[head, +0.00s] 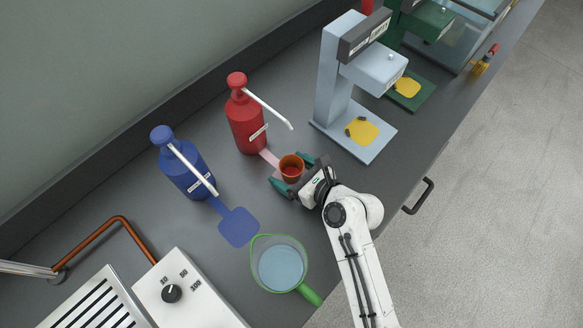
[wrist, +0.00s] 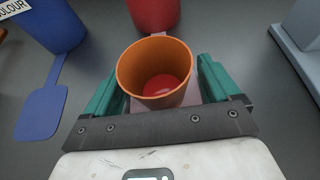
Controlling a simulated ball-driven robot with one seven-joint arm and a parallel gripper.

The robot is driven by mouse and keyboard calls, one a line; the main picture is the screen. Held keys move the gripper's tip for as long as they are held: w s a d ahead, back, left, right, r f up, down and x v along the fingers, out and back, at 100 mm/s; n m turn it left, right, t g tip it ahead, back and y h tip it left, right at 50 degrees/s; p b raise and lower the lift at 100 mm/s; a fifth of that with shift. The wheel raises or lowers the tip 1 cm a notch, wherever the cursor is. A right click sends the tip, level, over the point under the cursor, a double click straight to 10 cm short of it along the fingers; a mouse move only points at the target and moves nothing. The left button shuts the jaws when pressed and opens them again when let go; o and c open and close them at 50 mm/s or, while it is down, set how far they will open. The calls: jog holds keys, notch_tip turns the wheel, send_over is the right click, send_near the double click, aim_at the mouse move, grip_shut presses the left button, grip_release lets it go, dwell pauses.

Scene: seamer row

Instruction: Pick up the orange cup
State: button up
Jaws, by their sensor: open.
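The orange cup (head: 291,167) stands upright on a pink pad in front of the red pump bottle. It holds something red at its bottom. In the wrist view the cup (wrist: 143,76) sits between the two green fingers of my gripper (wrist: 157,92), which are open on either side of it. I cannot tell whether either finger touches the cup. In the head view my gripper (head: 291,174) reaches in from the lower right at counter height, around the cup. The near lower part of the cup is partly hidden by my gripper.
The red pump bottle (head: 246,118) stands just behind the cup, its spout extending rightward. A blue pump bottle (head: 185,166) with a blue pad (head: 238,227) is to the left. A green-rimmed jug (head: 280,266) is nearer the front. A light-blue machine (head: 341,80) stands to the right.

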jog(key=c, duration=1.2)
jog(key=shift+o, duration=0.2)
jog(key=shift+r, duration=0.1)
